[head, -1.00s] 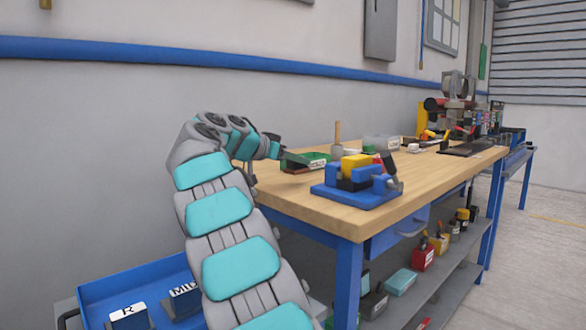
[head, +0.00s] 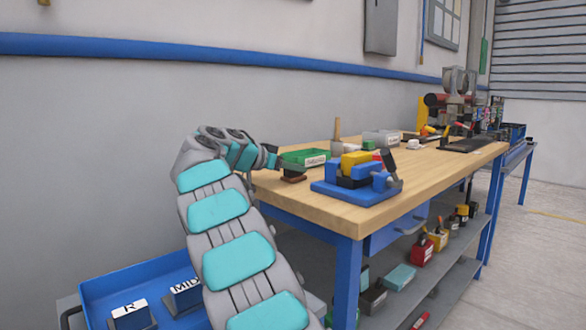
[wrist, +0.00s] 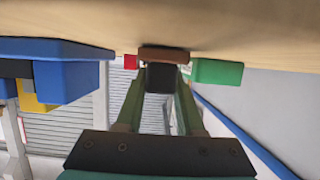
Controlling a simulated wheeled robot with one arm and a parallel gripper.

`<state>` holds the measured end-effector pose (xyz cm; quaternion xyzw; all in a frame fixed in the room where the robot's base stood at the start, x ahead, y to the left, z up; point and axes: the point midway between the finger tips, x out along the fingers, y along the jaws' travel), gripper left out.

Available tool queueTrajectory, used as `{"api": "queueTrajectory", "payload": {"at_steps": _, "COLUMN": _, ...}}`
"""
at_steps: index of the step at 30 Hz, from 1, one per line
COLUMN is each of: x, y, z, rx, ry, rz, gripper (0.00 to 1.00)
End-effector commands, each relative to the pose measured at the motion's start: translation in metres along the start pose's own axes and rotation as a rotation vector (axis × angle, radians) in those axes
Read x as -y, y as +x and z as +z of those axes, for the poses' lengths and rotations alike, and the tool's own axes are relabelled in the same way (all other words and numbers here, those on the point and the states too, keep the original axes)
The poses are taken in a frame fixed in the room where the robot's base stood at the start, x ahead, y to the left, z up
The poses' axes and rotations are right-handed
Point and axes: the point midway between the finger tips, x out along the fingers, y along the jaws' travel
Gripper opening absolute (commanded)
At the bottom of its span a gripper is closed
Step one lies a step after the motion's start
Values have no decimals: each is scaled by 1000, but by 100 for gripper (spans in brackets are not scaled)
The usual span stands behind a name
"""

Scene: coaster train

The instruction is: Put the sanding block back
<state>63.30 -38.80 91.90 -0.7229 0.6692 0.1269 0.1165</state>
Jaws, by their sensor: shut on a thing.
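My gripper (head: 279,164) is at the near left end of the wooden workbench (head: 400,180). It is shut on the sanding block (head: 293,175), a small dark block with a reddish-brown sole. The wrist view shows the black body of the sanding block (wrist: 160,77) between the two green fingers, with its brown sole toward the bench top. The sole is at or very close to the bench surface; I cannot tell if it touches. A green labelled tray (head: 300,157) stands just behind the block; it also shows in the wrist view (wrist: 217,72).
A blue vise (head: 352,195) with a yellow block stands right of the block, near the front edge. A brush (head: 337,130) and a pale box (head: 382,138) are farther back. A blue tray (head: 130,280) with labelled holders is at lower left.

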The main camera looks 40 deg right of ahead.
Motion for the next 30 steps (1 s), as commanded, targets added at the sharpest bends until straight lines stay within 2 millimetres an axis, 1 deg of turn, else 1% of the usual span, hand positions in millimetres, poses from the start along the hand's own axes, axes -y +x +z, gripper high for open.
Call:
{"api": "queueTrajectory", "payload": {"at_steps": 5, "x": 0, "y": 0, "z": 0, "rx": 0, "ry": 0, "rz": -1, "gripper": 0}}
{"api": "queueTrajectory", "payload": {"at_steps": 10, "x": 0, "y": 1, "z": 4, "rx": -1, "ry": 1, "rz": -1, "gripper": 0}}
{"api": "queueTrajectory", "payload": {"at_steps": 11, "x": 0, "y": 1, "z": 3, "rx": 0, "ry": 1, "rz": -1, "gripper": 39}}
{"api": "queueTrajectory", "payload": {"at_steps": 18, "x": 0, "y": 1, "z": 2, "rx": 0, "ry": 1, "rz": -1, "gripper": 66}}
{"api": "queueTrajectory", "payload": {"at_steps": 26, "x": 0, "y": 0, "z": 2, "rx": 0, "ry": 0, "rz": -1, "gripper": 67}}
{"api": "queueTrajectory", "payload": {"at_steps": 30, "x": 0, "y": -1, "z": -2, "rx": 0, "ry": 0, "rz": -1, "gripper": 67}}
